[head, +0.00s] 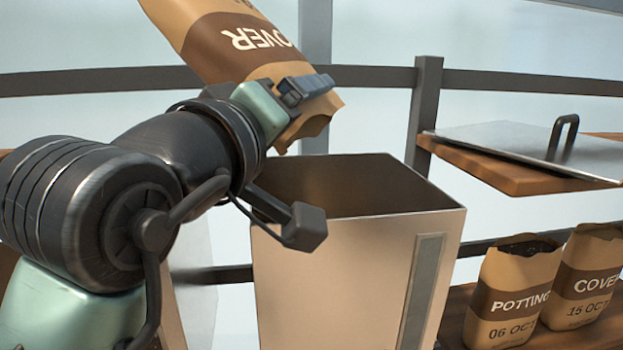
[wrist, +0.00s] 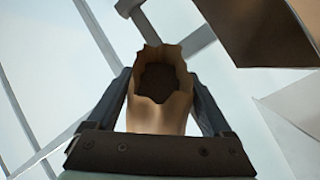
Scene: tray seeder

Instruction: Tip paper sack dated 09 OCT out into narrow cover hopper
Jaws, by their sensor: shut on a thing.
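My gripper (head: 300,92) is shut on a brown paper sack (head: 205,38), near its torn open end. The sack is tipped mouth-down, its upside-down band reading "COVER"; no date shows on the visible part. Its ragged mouth points down and right, just above the back left of the open hopper (head: 335,275). The hopper is a tall, narrow tan bin with a grey strip on its front; its bottom is hidden. In the wrist view, the sack's mouth (wrist: 162,112) sits between the fingers with dark matter inside. I see no stream falling.
Two upright open sacks, "POTTING 06 OCT" (head: 510,295) and "COVER 15 OCT" (head: 585,285), stand on a low wooden shelf at right. A metal lid (head: 530,146) with a black handle lies on a wooden board above them. A dark post (head: 425,115) and rails run behind.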

